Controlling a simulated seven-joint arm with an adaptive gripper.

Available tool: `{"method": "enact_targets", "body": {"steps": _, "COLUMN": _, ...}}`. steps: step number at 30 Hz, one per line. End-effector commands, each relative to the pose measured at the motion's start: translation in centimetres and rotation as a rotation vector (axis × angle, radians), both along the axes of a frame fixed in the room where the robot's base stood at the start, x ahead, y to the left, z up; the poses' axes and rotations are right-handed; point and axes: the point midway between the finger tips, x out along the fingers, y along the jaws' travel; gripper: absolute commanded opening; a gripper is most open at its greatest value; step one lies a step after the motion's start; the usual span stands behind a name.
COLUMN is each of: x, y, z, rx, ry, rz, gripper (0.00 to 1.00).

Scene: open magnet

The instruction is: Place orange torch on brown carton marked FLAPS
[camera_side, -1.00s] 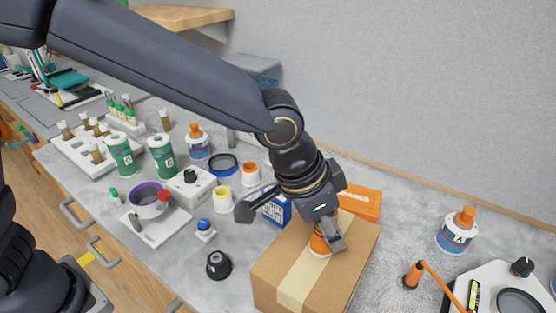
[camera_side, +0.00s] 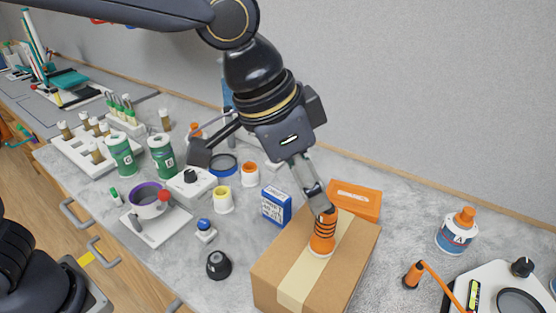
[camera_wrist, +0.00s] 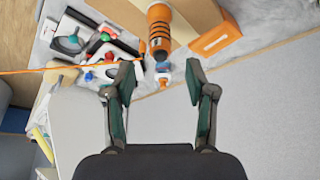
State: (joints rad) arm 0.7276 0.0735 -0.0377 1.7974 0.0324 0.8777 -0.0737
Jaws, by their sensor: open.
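The orange torch (camera_side: 322,236) with dark bands stands upright on top of the brown carton (camera_side: 345,265), over its pale tape strip. In the wrist view the torch (camera_wrist: 159,25) lies ahead of the fingertips, near the top edge, with part of the carton (camera_wrist: 195,15) beside it. My gripper (camera_wrist: 160,82) is open, with nothing between its fingers. In the side view my gripper (camera_side: 318,198) is above the torch, one finger overlapping its top end in the picture. I cannot read FLAPS on the carton.
An orange box (camera_side: 354,200) lies behind the carton, and a blue and white box (camera_side: 276,205) stands to its left. A black knob-like piece (camera_side: 218,264) sits at the front left. An orange-capped bottle (camera_side: 457,231) stands at the right on the grey counter.

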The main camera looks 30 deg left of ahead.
Motion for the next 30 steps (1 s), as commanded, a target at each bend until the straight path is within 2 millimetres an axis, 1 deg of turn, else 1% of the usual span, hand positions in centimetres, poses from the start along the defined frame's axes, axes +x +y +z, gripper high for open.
{"method": "enact_targets", "body": {"steps": 2, "x": -0.2, "y": 0.3, "z": 0.7, "rx": -0.001, "ry": -0.001, "rz": 0.002, "gripper": 0.56}}
{"method": "enact_targets", "body": {"steps": 4, "x": -0.1, "y": 1.6, "z": 1.3, "rx": -0.002, "ry": -0.005, "rz": 0.025, "gripper": 0.56}}
{"method": "enact_targets", "body": {"steps": 5, "x": -0.1, "y": 2.7, "z": 1.5, "rx": -0.003, "ry": -0.007, "rz": 0.043, "gripper": 0.56}}
{"method": "enact_targets", "body": {"steps": 8, "x": -0.2, "y": 8.6, "z": 2.3, "rx": -0.009, "ry": -0.024, "rz": 0.155, "gripper": 0.56}}
{"method": "enact_targets", "body": {"steps": 9, "x": -0.7, "y": 11.6, "z": 2.5, "rx": -0.014, "ry": -0.032, "rz": 0.215, "gripper": 0.56}}
{"method": "enact_targets", "body": {"steps": 11, "x": -2.0, "y": 16.1, "z": 2.3, "rx": -0.017, "ry": -0.044, "rz": 0.312, "gripper": 0.56}}
{"method": "enact_targets", "body": {"steps": 12, "x": -3.1, "y": 18.8, "z": 2.1, "rx": -0.020, "ry": -0.052, "rz": 0.375, "gripper": 0.56}}
{"method": "enact_targets", "body": {"steps": 14, "x": -4.9, "y": 22.2, "z": 1.4, "rx": -0.025, "ry": -0.064, "rz": 0.463, "gripper": 0.56}}
{"method": "enact_targets", "body": {"steps": 15, "x": -6.2, "y": 24.1, "z": 0.9, "rx": -0.027, "ry": -0.071, "rz": 0.517, "gripper": 0.56}}
{"method": "enact_targets", "body": {"steps": 18, "x": -8.9, "y": 27.2, "z": -0.5, "rx": -0.032, "ry": -0.084, "rz": 0.626, "gripper": 0.56}}
{"method": "enact_targets", "body": {"steps": 21, "x": -10.6, "y": 28.7, "z": -1.6, "rx": -0.034, "ry": -0.091, "rz": 0.686, "gripper": 0.56}}
{"method": "enact_targets", "body": {"steps": 23, "x": -11.0, "y": 29.1, "z": -1.9, "rx": -0.035, "ry": -0.094, "rz": 0.703, "gripper": 0.56}}
{"method": "enact_targets", "body": {"steps": 30, "x": -11.2, "y": 29.2, "z": -2.0, "rx": -0.034, "ry": -0.093, "rz": 0.707, "gripper": 0.56}}
